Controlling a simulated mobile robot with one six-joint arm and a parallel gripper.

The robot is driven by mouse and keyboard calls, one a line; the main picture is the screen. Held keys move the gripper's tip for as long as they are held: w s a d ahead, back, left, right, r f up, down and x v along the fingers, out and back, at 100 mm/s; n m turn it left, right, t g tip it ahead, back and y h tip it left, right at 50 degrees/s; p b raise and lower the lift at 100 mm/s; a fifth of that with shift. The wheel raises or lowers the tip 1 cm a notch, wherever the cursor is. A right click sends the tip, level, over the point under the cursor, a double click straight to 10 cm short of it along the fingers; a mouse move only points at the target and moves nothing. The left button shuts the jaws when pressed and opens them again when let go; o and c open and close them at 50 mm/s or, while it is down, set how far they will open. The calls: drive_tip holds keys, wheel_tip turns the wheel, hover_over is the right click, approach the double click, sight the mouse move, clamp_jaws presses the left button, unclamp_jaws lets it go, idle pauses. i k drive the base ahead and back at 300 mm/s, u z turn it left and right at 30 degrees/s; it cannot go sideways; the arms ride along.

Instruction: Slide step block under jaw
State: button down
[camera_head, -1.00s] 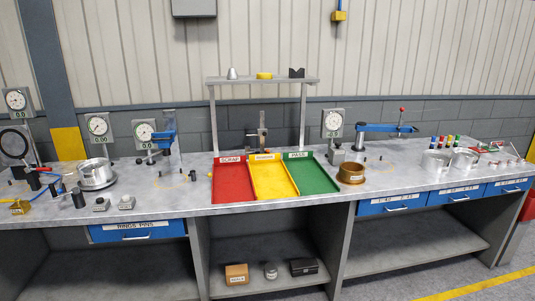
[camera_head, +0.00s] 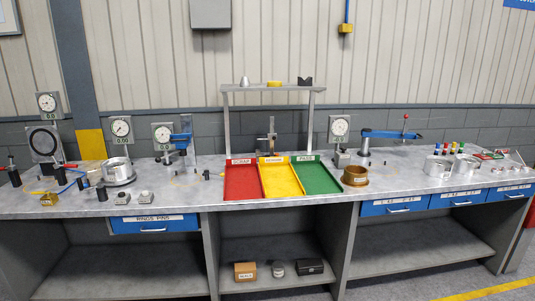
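No block with clear steps can be made out at this size. Two small grey blocks, a left one (camera_head: 122,197) and a right one (camera_head: 146,197), lie on the bench at the front left. A small upright stand (camera_head: 271,138) is behind the trays; whether it has a jaw is too small to tell. A blue-armed stand (camera_head: 181,141) is beside a dial gauge (camera_head: 163,134) at the left, and a longer blue arm (camera_head: 390,134) reaches right from a post at the right. My gripper is not in view.
Red (camera_head: 242,183), yellow (camera_head: 281,180) and green (camera_head: 317,178) trays fill the middle of the bench. A brass ring (camera_head: 355,175) sits right of them. Metal cups (camera_head: 437,167) stand farther right. A raised shelf (camera_head: 258,89) is above. The floor strip before the bench is mostly out of view.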

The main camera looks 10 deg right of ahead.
sight(259, 155)
drive_tip(key=u, duration=0.5)
drive_tip(key=i, duration=1)
